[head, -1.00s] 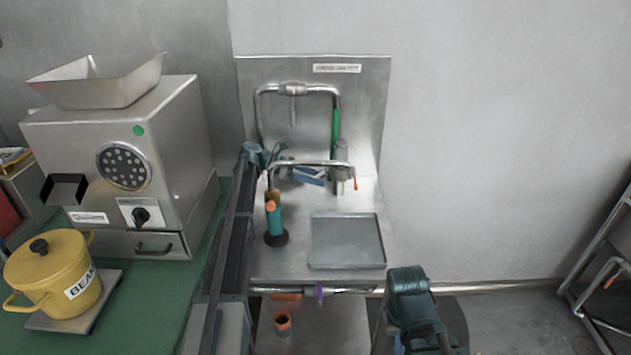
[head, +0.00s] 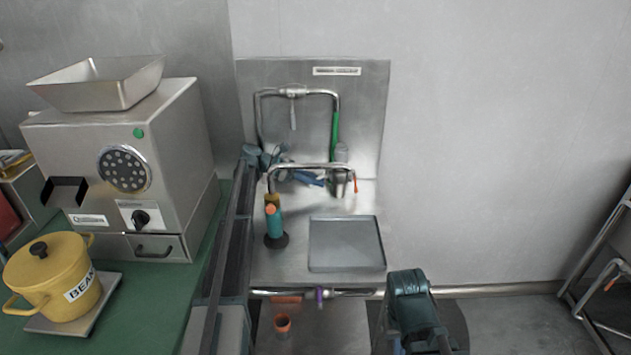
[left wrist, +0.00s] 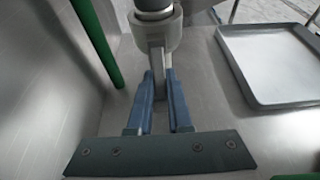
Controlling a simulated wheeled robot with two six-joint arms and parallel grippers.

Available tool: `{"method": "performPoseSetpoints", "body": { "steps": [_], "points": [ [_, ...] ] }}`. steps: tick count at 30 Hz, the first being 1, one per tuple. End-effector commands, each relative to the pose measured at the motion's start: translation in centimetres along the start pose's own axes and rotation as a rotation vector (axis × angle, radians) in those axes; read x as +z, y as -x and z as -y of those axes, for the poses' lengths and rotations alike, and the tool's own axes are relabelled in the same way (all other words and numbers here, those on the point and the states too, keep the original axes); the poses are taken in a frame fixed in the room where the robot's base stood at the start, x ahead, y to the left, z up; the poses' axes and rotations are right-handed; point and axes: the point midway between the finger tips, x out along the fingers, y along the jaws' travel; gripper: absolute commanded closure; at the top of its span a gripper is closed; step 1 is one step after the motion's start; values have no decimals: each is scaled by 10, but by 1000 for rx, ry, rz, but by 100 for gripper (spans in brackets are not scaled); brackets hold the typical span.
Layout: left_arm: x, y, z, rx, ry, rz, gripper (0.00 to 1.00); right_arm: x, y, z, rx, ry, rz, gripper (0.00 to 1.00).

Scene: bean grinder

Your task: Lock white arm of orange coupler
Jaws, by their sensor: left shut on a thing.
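The coupler (head: 341,182) is a grey cylindrical fitting below the green hose, at the back right of the steel stand. A small orange part (head: 356,184) shows at its right side. In the left wrist view, its grey collar (left wrist: 155,30) is at the top, with a pale arm (left wrist: 156,62) reaching down from it. My left gripper (head: 318,180) has blue fingers pointing right at the coupler. In the left wrist view, these fingers (left wrist: 159,98) are shut on the pale arm. No orange shows in that view.
A grey tray (head: 346,268) lies on the steel stand, right of a teal-handled tool (head: 274,222) on a black base. A bent steel pipe (head: 310,164) runs close above my left gripper. The grinder (head: 175,130) and a yellow bean pot (head: 48,285) stand at left.

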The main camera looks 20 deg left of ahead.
Motion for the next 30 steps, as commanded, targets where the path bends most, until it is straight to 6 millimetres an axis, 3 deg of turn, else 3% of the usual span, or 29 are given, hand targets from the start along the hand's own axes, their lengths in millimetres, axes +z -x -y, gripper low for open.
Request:
{"method": "performPoseSetpoints", "body": {
  "steps": [24, 30],
  "points": [
    [-1, 0, 0, 1, 0, 1, 100, 0, -1, 0, 0, 0, 0, 100],
    [-10, -6, 0, 1, 1, 73, 100, -2, -26, 2, 0, 0, 0, 100]
  ]
}}
